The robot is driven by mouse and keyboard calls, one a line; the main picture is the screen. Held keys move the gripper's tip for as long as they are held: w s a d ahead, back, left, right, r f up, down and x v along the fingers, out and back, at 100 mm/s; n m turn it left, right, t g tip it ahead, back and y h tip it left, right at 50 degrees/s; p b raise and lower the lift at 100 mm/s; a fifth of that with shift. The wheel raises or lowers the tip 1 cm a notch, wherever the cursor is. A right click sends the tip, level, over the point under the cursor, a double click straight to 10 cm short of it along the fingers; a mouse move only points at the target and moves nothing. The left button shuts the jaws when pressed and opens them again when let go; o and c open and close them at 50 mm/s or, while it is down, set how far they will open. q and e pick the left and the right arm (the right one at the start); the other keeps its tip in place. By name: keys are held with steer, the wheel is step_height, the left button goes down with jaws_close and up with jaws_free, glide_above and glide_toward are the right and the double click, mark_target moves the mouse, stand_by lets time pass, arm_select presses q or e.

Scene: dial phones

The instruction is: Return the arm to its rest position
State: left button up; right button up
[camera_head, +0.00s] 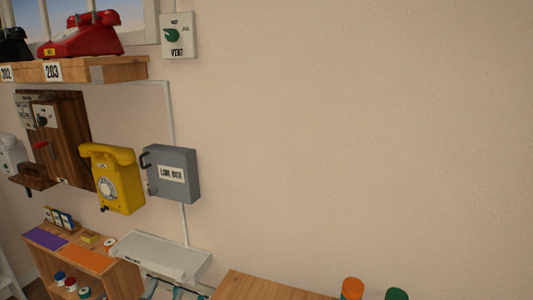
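I cannot make out either of my arms or grippers in the head view. Small grey and teal parts (177,292) show at the bottom edge under the white tray; they are cut off and too small to identify. The task names no other object.
A yellow dial phone (120,188), a grey box (180,174) and a wooden wall phone (72,135) hang on the wall. A red phone (85,38) stands on the shelf (120,69). Below are a white tray (165,255) and a wooden top (260,287). The right wall is bare.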

arm_select(q)
steer(key=s+a+f+n+g+y, duration=0.15)
steer(key=s+f+g, duration=0.25)
steer(key=f, duration=0.4)
steer(key=s+a+f+n+g+y, duration=0.1)
steer(key=s+a+f+n+g, duration=0.15)
steer(key=f+g, duration=0.4)
steer(key=s+d+f+g+h, duration=0.2)
steer(key=s+f+g, duration=0.3)
steer(key=s+f, duration=0.75)
step_height(320, 180, down, 23)
steer(key=s+g, duration=0.1)
steer(key=s, duration=0.1)
steer(key=s+a+f+g, duration=0.1)
steer(key=s+a+f, duration=0.2)
steer(key=s+f, duration=1.4)
steer(key=shift+f+g, duration=0.35)
steer(key=shift+f, duration=0.1)
